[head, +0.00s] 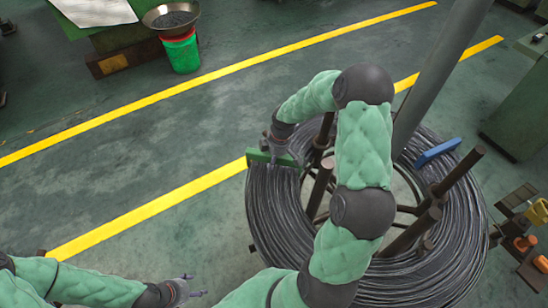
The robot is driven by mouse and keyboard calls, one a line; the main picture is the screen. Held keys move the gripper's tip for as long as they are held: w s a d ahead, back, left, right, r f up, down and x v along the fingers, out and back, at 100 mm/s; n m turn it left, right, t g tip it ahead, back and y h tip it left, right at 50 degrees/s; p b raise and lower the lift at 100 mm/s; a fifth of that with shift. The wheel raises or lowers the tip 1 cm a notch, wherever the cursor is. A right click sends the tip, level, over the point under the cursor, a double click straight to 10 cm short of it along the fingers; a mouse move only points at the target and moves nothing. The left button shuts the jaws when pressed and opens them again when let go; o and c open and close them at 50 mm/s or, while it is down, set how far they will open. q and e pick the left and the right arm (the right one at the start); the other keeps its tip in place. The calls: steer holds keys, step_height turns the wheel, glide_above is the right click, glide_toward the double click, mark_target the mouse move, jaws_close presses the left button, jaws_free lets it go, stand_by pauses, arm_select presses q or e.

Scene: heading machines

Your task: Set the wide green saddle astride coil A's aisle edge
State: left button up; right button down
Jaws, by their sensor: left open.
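A large coil of dark wire (270,215) lies around a brown post frame. The green saddle (257,157) sits at the coil's upper-left rim, on the side facing the yellow floor line. Its right part is partly hidden by my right gripper (281,153), which reaches down over it from above. Whether those fingers are shut on it or only touch it I cannot tell. The saddle's underside and its fit over the wire are hidden. My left gripper (196,286) is open and empty over the floor at the lower left, apart from the coil.
A blue saddle (438,152) sits on the coil's upper-right rim. Brown posts (458,170) rise inside the coil, and a grey column (435,80) slants behind it. A green bucket (182,54) stands beyond the yellow lines (150,208). The floor left of the coil is clear.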

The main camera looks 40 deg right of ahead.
steer(key=shift+f+b, duration=0.6)
steer(key=shift+f, duration=0.5)
steer(key=shift+s+a+f+b, duration=0.2)
steer(key=shift+s+f+b, duration=0.15)
steer(key=shift+f, duration=0.4)
steer(key=c, duration=0.8)
jaws_free()
steer(key=shift+o, duration=1)
steer(key=shift+w+f, duration=0.1)
steer(key=shift+f, duration=0.1)
steer(key=shift+w+f, duration=0.1)
steer(key=shift+w, duration=0.05)
